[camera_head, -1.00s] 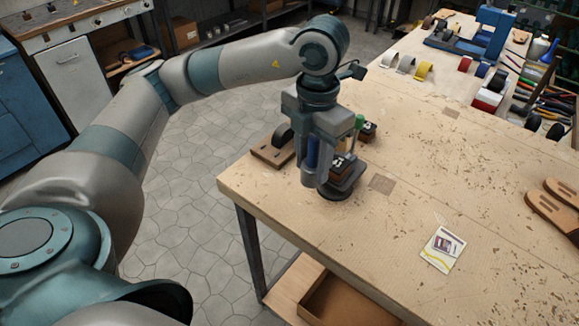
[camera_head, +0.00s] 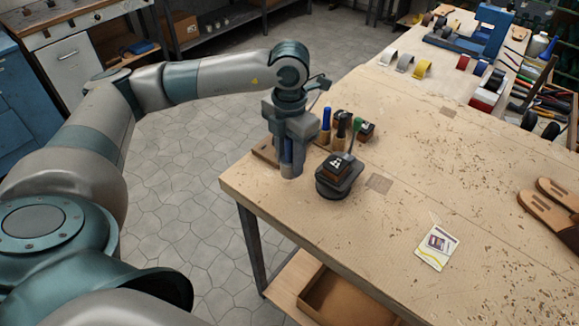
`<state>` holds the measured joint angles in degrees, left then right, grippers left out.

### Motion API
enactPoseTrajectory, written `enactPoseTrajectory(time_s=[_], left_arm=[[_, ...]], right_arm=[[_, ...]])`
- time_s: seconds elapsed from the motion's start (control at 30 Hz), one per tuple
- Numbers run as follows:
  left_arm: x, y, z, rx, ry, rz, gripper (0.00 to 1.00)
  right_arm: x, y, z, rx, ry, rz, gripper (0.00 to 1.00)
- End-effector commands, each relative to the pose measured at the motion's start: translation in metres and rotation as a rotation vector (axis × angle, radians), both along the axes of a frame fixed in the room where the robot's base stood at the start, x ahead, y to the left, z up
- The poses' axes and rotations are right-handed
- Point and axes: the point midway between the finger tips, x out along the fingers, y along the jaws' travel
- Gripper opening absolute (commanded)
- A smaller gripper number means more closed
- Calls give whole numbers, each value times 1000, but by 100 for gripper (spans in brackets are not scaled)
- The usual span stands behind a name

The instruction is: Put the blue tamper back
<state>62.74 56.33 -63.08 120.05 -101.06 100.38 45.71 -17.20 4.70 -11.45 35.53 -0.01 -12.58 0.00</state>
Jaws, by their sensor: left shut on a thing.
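My left gripper (camera_head: 289,172) is shut on a blue upright piece (camera_head: 287,150), likely the blue tamper, at the table's left corner. The fingers hide most of it, and I cannot tell whether its lower end touches the table. A wooden block (camera_head: 264,151) sits just left of and behind the gripper, partly hidden by it. Another upright tool with a blue top and tan lower part (camera_head: 326,124) stands just right of and behind the gripper. My right gripper is not in view.
A card (camera_head: 437,247) and sandal soles (camera_head: 552,203) lie on the wooden table (camera_head: 440,180).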

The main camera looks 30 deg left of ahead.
Motion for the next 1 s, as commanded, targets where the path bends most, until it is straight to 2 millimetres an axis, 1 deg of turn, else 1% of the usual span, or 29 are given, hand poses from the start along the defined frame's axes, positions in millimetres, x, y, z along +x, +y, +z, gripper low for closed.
enactPoseTrajectory(time_s=[0.03,0.2,0.33,0.6,0.77,0.8,0.87,0.9,1.0], left_arm=[[-1,0,-2,1,4,1,9],[-1,0,-21,0,4,0,9],[0,0,-33,-1,1,-1,9],[0,0,-35,0,0,-1,9],[0,0,-38,-1,0,-1,9],[0,0,-39,-1,1,-1,38],[0,0,-38,-1,1,-1,52],[-1,0,-38,0,1,-1,54],[0,0,-38,0,1,-1,54]], right_arm=[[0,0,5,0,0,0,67],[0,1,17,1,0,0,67],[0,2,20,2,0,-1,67],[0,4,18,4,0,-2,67],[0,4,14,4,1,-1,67],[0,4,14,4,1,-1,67],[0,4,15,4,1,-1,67],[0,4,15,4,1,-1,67],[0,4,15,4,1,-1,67]])
